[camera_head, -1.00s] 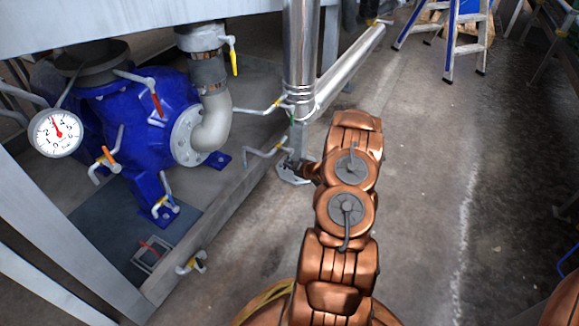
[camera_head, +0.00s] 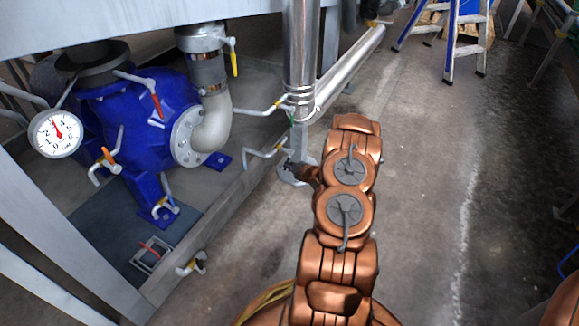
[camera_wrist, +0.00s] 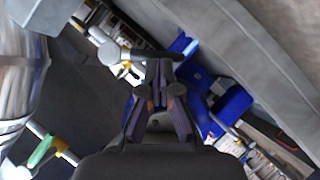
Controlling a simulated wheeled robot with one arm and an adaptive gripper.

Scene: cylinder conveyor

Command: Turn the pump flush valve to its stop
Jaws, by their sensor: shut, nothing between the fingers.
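A blue pump (camera_head: 145,115) stands at the left of the head view, with several small valves on thin pipes around it. One has a red handle (camera_head: 157,106), one an orange handle (camera_head: 108,156), and one a yellow handle (camera_head: 233,63) on the upright pipe. I cannot tell which is the flush valve. My gripper (camera_head: 288,168) is low beside the pump's plinth, partly hidden by my arm. In the wrist view my gripper (camera_wrist: 160,88) is shut and empty. A pale pipe fitting with a yellow part (camera_wrist: 128,66) lies just past its tips; contact is unclear.
A pressure gauge (camera_head: 56,133) is left of the pump. A thick steel pipe (camera_head: 299,60) rises near my gripper. A green handle (camera_wrist: 42,150) shows in the wrist view. The floor (camera_head: 425,200) right of my arm is clear, and a stepladder (camera_head: 452,40) stands behind.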

